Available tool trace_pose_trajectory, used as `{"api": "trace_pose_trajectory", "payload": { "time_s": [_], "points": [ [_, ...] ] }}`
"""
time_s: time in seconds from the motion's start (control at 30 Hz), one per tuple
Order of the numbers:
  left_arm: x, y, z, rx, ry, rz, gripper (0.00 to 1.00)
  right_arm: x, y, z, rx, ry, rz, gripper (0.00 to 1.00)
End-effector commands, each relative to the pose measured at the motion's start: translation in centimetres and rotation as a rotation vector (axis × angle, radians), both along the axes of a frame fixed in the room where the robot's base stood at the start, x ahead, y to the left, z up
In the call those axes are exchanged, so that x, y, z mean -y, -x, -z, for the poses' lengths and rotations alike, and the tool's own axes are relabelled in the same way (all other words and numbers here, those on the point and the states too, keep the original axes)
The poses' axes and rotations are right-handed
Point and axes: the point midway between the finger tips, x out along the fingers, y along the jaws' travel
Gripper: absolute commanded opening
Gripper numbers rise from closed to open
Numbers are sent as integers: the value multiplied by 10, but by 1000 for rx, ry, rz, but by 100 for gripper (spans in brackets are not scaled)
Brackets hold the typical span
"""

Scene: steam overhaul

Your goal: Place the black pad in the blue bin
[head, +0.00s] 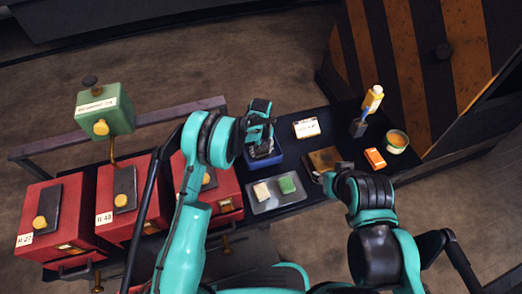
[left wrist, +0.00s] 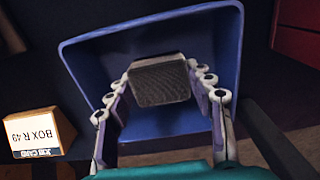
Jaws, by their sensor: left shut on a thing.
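The black pad (left wrist: 160,84), a dark block with a rough face, is between the fingertips of my left gripper (left wrist: 158,80) in the left wrist view. The gripper is shut on it. The blue bin (left wrist: 222,25) surrounds the pad in that view, its open inside facing the camera. In the head view my left gripper (head: 262,142) points down over the blue bin (head: 278,160); the fingers largely hide the pad there. Whether the pad touches the bin floor I cannot tell. My right gripper (head: 326,180) is low by a brown plate (head: 322,158); its fingers are too small to judge.
A grey tray (head: 273,208) with a white and a green pad lies in front of the bin. A labelled box (head: 306,128), yellow bottle (head: 373,97), orange box (head: 375,158) and tub (head: 396,141) stand to the right. Red boxes (head: 122,205) stand left.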

Motion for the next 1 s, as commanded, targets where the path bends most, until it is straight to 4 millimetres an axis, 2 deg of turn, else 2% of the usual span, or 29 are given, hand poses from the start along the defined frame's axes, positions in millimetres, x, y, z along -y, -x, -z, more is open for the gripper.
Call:
{"api": "trace_pose_trajectory", "payload": {
  "time_s": [0.17, 0.2, 0.23, 0.27, 0.57, 0.67, 0.77, 1.0],
  "points": [
    [0, 0, 4, 0, 0, 0, 20, 0, 0, 5, 0, 0, 0, 40],
    [0, 0, 3, 0, 0, 0, 63, 0, 0, 3, 0, 0, 0, 40],
    [0, 0, 3, 0, 0, 0, 71, 0, 0, 3, 0, 0, 0, 40],
    [0, 0, 3, 0, 0, 0, 73, 0, 0, 3, 0, 0, 0, 40],
    [0, 0, 2, 0, 0, 0, 73, 0, 0, 2, 0, 0, 0, 40],
    [0, 0, -4, 0, 0, 0, 73, 0, 0, -3, 0, 0, 0, 40],
    [0, 0, -21, 0, 0, 0, 73, 0, 0, -9, 0, 0, 0, 40],
    [0, 0, -76, 0, 0, 0, 73, 0, 0, -30, 0, 0, 0, 40]
  ]
}}
